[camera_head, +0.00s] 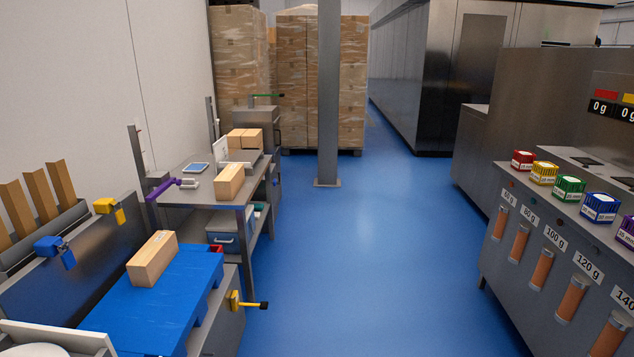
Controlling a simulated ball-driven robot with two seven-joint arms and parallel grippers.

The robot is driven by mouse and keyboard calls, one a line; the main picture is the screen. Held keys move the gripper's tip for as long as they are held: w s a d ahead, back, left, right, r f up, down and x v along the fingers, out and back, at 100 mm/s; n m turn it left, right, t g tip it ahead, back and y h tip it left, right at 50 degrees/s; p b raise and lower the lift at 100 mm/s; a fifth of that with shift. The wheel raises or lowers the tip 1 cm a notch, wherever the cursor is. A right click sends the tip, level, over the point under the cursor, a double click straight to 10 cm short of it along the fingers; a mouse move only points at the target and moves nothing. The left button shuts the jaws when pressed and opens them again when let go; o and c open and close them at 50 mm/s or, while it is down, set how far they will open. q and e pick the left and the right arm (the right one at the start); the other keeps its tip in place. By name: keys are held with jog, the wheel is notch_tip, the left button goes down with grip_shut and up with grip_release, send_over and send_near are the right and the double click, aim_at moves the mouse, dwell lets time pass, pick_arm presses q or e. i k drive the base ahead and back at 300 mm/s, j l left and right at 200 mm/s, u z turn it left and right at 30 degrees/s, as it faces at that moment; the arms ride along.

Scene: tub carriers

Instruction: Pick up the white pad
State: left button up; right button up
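A pale rounded white thing (36,351) shows at the bottom left corner, cut off by the frame edge. A small flat tablet-like thing with a white edge and bluish face (196,168) lies on the grey table further back. Neither of my grippers is in view.
A blue bench (150,310) at the left carries a cardboard box (152,259). The grey table (207,190) behind holds more boxes (230,182) and a purple-handled tool (163,188). A counter with coloured tubs (569,188) stands right. The blue floor (365,250) between is clear; a post (328,100) stands ahead.

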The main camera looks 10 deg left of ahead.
aim_at(188, 184)
jog(key=i, duration=5.55)
jog(key=i+l+u, duration=0.1)
jog(key=i+u, duration=0.25)
jog(key=i+l+u, duration=0.3)
jog(key=i, duration=0.25)
jog(key=i+l+u, duration=0.2)
jog(key=i+u, duration=0.15)
jog(key=i, duration=0.1)
